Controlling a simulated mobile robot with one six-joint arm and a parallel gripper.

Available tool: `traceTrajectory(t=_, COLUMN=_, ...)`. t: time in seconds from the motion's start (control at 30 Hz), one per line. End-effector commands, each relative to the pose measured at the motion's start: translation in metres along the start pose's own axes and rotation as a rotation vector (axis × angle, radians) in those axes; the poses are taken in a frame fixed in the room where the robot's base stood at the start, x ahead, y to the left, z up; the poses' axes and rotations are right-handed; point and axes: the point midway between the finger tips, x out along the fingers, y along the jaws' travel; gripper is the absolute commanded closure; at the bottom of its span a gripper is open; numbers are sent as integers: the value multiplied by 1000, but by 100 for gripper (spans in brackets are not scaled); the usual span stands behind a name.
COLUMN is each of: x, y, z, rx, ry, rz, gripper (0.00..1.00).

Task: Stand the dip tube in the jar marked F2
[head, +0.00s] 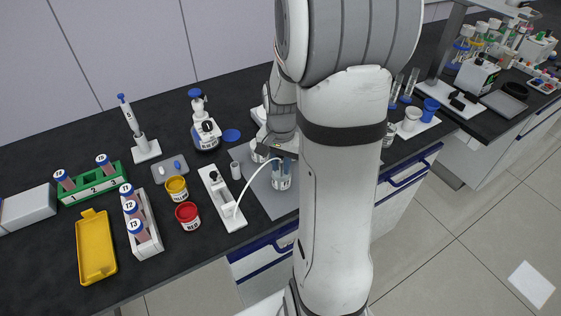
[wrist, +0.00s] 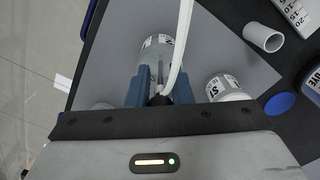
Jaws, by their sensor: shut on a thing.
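My gripper (head: 281,164) points down over the grey mat, its blue fingers closed on the dip tube at the end of a white curved hose (head: 255,169). In the wrist view, a thin grey part of the dip tube (wrist: 161,76) shows between the fingers (wrist: 161,88). A clear jar (head: 281,184) stands directly under the fingers; in the wrist view its label (wrist: 158,42) is partly covered and I cannot read it fully. I cannot tell whether the tube's lower end is inside this jar.
The hose runs to a white stand (head: 215,195) left of the mat (head: 262,190). A small grey cup (head: 235,170) stands by the mat's left edge. Red (head: 187,215) and yellow (head: 177,189) jars stand farther left. My arm hides part of the bench.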

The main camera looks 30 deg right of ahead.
Motion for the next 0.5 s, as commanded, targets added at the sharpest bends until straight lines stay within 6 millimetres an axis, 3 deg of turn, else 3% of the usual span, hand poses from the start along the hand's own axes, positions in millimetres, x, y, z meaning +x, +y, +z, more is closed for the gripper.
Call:
traceTrajectory(t=0.3, x=3, y=0, z=0, rx=-1, ry=0, rz=0, gripper=100)
traceTrajectory(t=0.33, x=3, y=0, z=0, rx=-1, ry=0, rz=0, gripper=80)
traceTrajectory(t=0.5, x=3, y=0, z=0, rx=-1, ry=0, rz=0, gripper=66)
